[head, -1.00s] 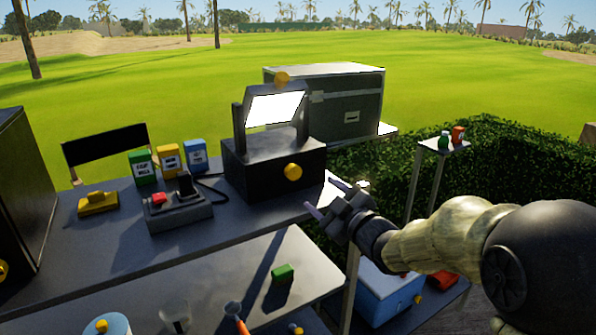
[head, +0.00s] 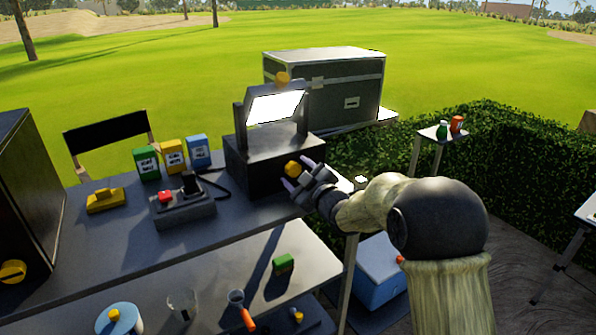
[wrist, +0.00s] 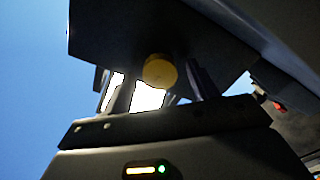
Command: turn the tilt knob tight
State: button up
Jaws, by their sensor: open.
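A yellow knob (head: 292,169) sits on the front of a black box (head: 250,178) at the middle of the cart. A lit white panel (head: 275,107) stands in a dark frame on that box, with another yellow knob (head: 283,78) at its top. My gripper (head: 297,175) is open at the front knob, with its fingertips on either side of it in the head view. In the wrist view a yellow knob (wrist: 160,71) shows between the two dark fingers, in front of the bright panel (wrist: 148,98). I cannot tell whether the fingers touch it.
Left of the box stand green, yellow and blue cartons (head: 172,155) and a controller with a red button (head: 183,205). A large black case (head: 325,90) is behind.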

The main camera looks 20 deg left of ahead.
jog(key=c, duration=1)
